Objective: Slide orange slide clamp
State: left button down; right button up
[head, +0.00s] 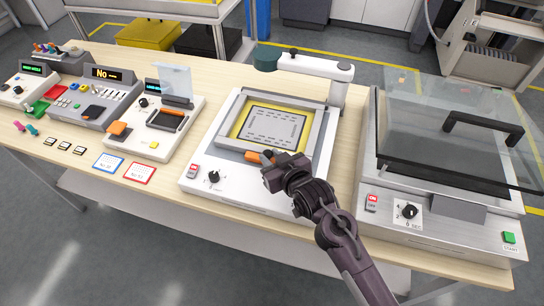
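The orange slide clamp (253,157) shows as a short orange piece at the front edge of the grey frame on the white screen station (236,186). My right gripper (271,167) reaches in from the lower right. Its fingers are at the right end of the orange piece and hide part of it. They look to be touching or around it, but the gap between the fingers cannot be made out. My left gripper is out of view.
The frame (310,135) surrounds a yellow-bordered stencil (271,126). A white arm with a dark green head (300,64) overhangs its back. At right stands a machine with a raised clear lid (455,115). At left are several consoles (160,125) and cards (139,173).

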grip_shut()
jog(key=shift+s+a+p, duration=0.25)
jog(key=shift+s+p, duration=0.1)
jog(key=shift+s, duration=0.35)
jog(key=shift+s+a+p, duration=0.2)
jog(key=shift+s+p, duration=0.1)
jog(key=shift+s, duration=0.35)
jog(key=shift+s+a+p, duration=0.25)
jog(key=shift+s+p, duration=0.1)
jog(key=shift+s, duration=0.35)
jog(key=shift+f, duration=0.1)
jog(key=o, duration=0.9)
grip_release()
jog(key=shift+s, duration=0.1)
jog(key=shift+c, duration=0.2)
jog(key=shift+d, duration=0.1)
jog(key=b+v, duration=0.1)
jog(key=v, duration=0.5)
jog(key=shift+s+d, duration=0.1)
jog(key=shift+s, duration=0.2)
jog(key=shift+s+d+r, duration=0.2)
jog(key=shift+s+r, duration=0.25)
jog(key=shift+s, duration=0.05)
